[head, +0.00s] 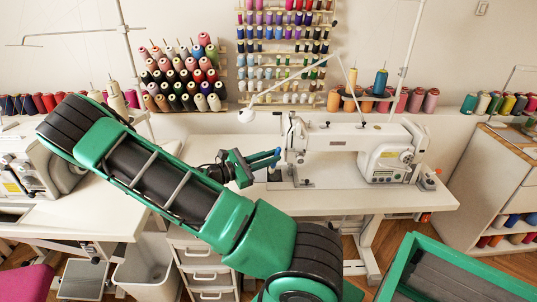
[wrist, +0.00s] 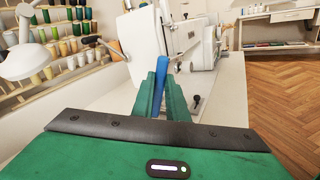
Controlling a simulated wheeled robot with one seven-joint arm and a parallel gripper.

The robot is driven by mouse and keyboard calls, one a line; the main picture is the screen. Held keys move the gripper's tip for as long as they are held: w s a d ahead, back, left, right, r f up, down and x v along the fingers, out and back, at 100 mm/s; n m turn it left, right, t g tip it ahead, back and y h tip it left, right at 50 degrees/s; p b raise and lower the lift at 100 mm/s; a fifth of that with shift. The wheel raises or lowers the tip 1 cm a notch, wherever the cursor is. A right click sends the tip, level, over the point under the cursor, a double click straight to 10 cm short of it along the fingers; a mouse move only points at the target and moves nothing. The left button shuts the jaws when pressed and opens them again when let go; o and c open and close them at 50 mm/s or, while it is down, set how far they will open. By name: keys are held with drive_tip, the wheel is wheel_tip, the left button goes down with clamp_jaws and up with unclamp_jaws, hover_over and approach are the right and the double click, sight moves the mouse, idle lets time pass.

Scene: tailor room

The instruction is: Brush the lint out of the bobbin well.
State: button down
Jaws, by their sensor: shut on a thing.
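A white sewing machine (head: 345,140) stands on a white sewing table (head: 420,200). In the wrist view it (wrist: 200,40) is ahead of my gripper, slightly right of centre. My gripper (head: 258,164) is to the left of the machine's needle end, above the table. Its green fingers (wrist: 158,95) are shut on a blue handle, taken as the brush (wrist: 158,73). In the head view the brush (head: 268,159) shows as a short blue length toward the machine; I cannot make out bristles. The bobbin well and any lint cannot be made out in either view.
A lamp with a white shade (wrist: 28,55) is near on the left in the wrist view. Thread racks (head: 185,75) line the wall. Another machine (head: 20,165) stands at left. A green-framed box (head: 408,262) is at the front right. The table's right part is mostly clear.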

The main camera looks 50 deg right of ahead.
drive_tip(key=shift+f, duration=2)
drive_tip(key=shift+f, duration=0.25)
drive_tip(key=shift+w+d+f, duration=0.15)
drive_tip(key=shift+w+d, duration=1.25)
drive_tip(key=shift+d, duration=0.2)
drive_tip(key=shift+s+a, duration=0.1)
drive_tip(key=shift+a, duration=0.05)
drive_tip(key=shift+s+a, duration=1.4)
drive_tip(key=shift+w+d, duration=0.1)
drive_tip(key=shift+w+d, duration=1.25)
drive_tip(key=shift+d, duration=0.25)
